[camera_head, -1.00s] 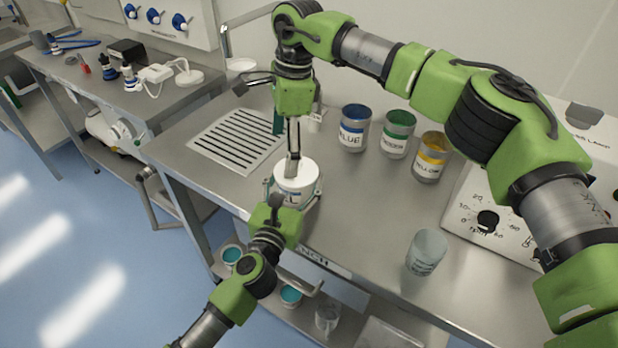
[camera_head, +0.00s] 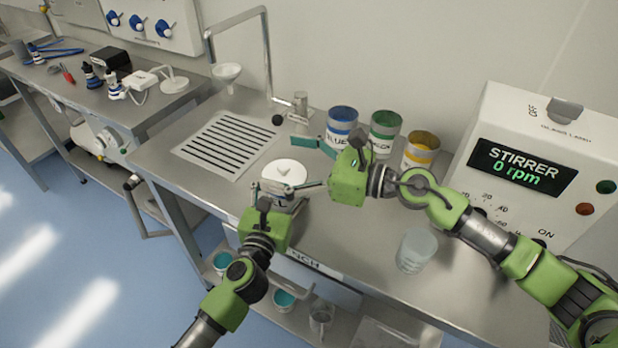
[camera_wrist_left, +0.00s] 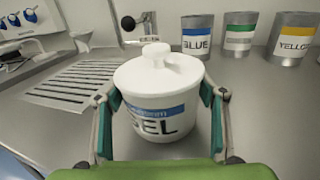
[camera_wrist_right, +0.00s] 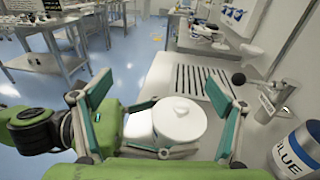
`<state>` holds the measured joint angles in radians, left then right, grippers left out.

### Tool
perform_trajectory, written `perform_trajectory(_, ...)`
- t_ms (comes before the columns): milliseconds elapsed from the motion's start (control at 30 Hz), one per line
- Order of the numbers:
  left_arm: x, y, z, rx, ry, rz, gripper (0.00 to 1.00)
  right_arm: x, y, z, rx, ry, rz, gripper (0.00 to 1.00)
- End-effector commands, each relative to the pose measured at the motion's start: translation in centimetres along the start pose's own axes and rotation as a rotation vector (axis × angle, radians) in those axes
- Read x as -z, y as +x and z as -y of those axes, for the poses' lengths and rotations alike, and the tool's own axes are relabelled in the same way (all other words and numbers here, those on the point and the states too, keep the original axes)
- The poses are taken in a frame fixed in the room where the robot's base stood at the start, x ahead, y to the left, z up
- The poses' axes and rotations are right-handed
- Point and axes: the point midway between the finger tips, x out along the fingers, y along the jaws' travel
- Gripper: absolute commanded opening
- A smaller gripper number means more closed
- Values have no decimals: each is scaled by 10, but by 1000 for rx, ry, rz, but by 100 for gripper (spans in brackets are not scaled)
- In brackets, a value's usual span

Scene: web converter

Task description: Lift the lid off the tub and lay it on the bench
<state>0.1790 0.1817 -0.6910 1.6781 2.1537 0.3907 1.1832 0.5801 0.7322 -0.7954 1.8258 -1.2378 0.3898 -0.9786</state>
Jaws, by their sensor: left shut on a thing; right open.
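The white tub (camera_wrist_left: 166,120) marked "GEL" stands upright on the steel bench (camera_head: 330,225), with its white knobbed lid (camera_wrist_left: 158,70) on top. The lid also shows in the head view (camera_head: 284,172) and the right wrist view (camera_wrist_right: 180,120). My left gripper (camera_head: 280,190) is shut around the tub's body, one finger on each side in the left wrist view (camera_wrist_left: 160,115). My right gripper (camera_head: 305,163) is open and empty, beside and above the lid. In the right wrist view its fingers (camera_wrist_right: 160,110) stand wide apart, with the tub seen between and beyond them.
Blue (camera_head: 341,125), green (camera_head: 384,132) and yellow (camera_head: 420,150) labelled cans stand behind. A clear beaker (camera_head: 416,250) and a stirrer unit (camera_head: 530,165) are at right. A slotted drain (camera_head: 228,143) and tap (camera_head: 240,50) lie left. Bare bench lies between the tub and beaker.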

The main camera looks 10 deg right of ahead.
Motion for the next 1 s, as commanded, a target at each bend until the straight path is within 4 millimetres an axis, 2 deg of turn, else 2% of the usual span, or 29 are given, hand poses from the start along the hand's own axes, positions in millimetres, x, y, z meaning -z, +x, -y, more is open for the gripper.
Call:
perform_trajectory(33, 1, 0, 1, 1, 0, -2, 25, 16, -11, 7, 38, 12, -14, 88)
perform_trajectory(100, 1, 0, 1, 2, 0, -1, 25, 33, -23, 16, 78, 16, -30, 88)
perform_trajectory(200, 1, 0, 1, 2, 0, -1, 25, 51, -35, 24, 117, 19, -52, 88)
perform_trajectory(333, 1, 0, 1, 2, 0, -2, 25, 61, -40, 29, 141, 20, -64, 88)
perform_trajectory(467, 1, 0, 1, 2, 0, -1, 25, 62, -29, 31, 144, 18, -64, 88)
perform_trajectory(800, 1, 0, 1, 1, 1, -1, 25, 66, 19, 38, 143, 20, -66, 88)
perform_trajectory(1000, 1, 0, 0, 1, 1, -1, 25, 68, 30, 39, 143, 18, -68, 88)
